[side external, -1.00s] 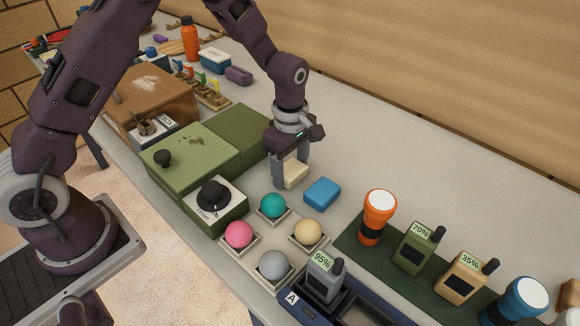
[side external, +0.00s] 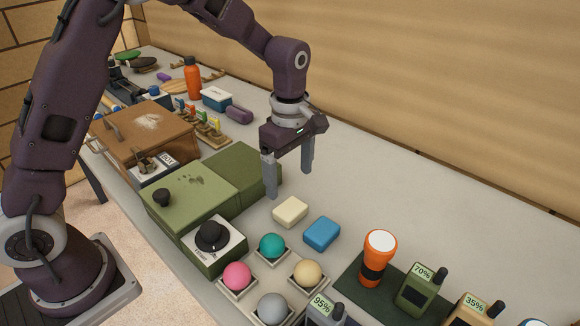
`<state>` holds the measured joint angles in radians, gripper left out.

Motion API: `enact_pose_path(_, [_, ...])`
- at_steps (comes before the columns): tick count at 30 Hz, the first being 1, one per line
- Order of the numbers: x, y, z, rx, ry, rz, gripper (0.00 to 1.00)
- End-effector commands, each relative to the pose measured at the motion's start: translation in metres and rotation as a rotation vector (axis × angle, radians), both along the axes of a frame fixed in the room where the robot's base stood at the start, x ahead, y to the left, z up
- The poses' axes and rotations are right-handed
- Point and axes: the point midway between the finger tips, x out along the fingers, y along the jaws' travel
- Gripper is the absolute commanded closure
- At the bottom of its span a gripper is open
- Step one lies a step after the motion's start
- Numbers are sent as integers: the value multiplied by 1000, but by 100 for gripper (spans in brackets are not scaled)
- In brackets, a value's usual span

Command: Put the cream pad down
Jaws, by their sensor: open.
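The cream pad (side external: 290,211) lies flat on the grey table, just left of and behind a blue pad (side external: 321,233), with a small gap between them. My gripper (side external: 289,182) is open and empty above and behind the cream pad. Its two grey fingers point down, spread wide, and nothing is between them. The cream pad is fully visible and clear of the fingers.
A green box (side external: 205,185) stands close left of the gripper, with a black-knob timer (side external: 214,243) in front. Coloured balls (side external: 271,246) sit in holders nearer the camera. An orange torch (side external: 378,257) stands right. The table behind the gripper is clear.

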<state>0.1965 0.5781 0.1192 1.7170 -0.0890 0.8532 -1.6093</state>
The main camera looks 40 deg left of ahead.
Motion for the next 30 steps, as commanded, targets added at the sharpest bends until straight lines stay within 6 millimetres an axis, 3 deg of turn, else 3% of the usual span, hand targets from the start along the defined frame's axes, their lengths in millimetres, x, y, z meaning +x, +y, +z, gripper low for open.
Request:
enact_pose_path(3, [1,0,17,0,-3,0,16])
enact_pose_path(11, [-1,1,26,-2,-5,-10,16])
enact_pose_path(14, [-15,6,55,-14,-47,-121,16])
enact_pose_path(17, [-55,17,105,-15,-139,-376,16])
enact_pose_path(21, [-137,33,154,68,-283,-835,16])
enact_pose_path(25, [-207,42,163,220,-369,-1223,16])
enact_pose_path(27, [-231,45,158,296,-385,-1371,16])
enact_pose_path(30, [-250,47,151,365,-389,-1496,16])
